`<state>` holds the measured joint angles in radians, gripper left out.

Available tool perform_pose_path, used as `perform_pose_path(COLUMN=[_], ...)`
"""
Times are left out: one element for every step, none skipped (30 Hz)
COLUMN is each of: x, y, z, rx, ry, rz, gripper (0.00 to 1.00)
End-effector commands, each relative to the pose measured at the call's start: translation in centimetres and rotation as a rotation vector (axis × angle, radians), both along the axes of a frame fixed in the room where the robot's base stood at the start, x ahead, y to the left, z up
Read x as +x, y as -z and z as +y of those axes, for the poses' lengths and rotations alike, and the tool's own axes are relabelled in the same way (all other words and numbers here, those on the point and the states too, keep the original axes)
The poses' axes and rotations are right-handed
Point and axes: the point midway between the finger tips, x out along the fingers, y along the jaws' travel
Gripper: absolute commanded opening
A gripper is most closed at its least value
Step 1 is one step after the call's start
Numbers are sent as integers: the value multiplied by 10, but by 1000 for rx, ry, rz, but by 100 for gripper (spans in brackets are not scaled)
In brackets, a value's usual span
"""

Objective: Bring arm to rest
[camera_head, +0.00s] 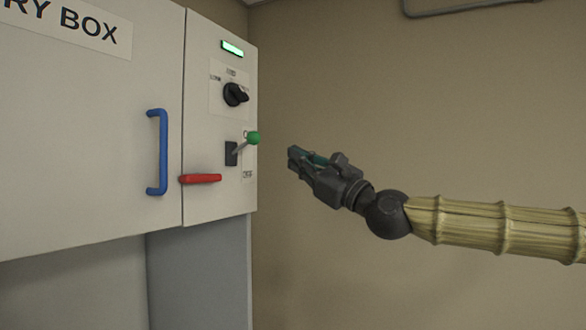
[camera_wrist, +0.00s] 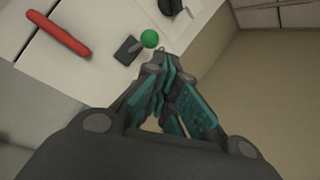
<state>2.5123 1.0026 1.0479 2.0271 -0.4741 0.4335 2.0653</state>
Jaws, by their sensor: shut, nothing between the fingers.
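My gripper (camera_head: 292,160) is shut and empty. It hangs in the air just right of the cabinet's control panel, pointing left toward it, with a visible gap. In the wrist view its teal-padded fingers (camera_wrist: 165,72) come together below the green-knobbed lever. My arm (camera_head: 490,222), with a tan segmented cover, reaches in from the right edge.
A white cabinet (camera_head: 75,150) fills the left. It has a blue handle (camera_head: 162,152), a red handle (camera_head: 201,179), a black rotary knob (camera_head: 235,94), a green-knobbed lever (camera_head: 252,138) and a lit green indicator (camera_head: 232,48). The space before the beige wall (camera_head: 420,90) looks clear.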

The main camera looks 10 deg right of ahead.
Motion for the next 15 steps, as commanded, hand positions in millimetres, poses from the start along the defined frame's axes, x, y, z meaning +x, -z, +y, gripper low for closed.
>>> perform_pose_path(x=[0, 0, 0, 1, 1, 3, 4, 7, 10, 14, 17, 23, 27, 30, 35], y=[0, 0, 0, 1, 2, 6, 11, 17, 28, 38, 50, 68, 84, 99, 121], z=[0, 0, 1, 1, 2, 4, 7, 10, 16, 20, 26, 34, 40, 46, 55], rx=[0, 0, 0, -1, -3, -8, -16, -27, -45, -62, -83, -113, -139, -167, -205], ry=[0, 0, -1, -1, -1, -1, 0, 1, 4, 7, 11, 16, 19, 23, 26], rz=[0, 0, 1, 0, 1, 5, 8, 13, 19, 27, 34, 46, 55, 62, 74], gripper=[0, 0, 0, 0, 0, 0, 0, 0, 0, 0, 0, 0, 0, 0, 0])
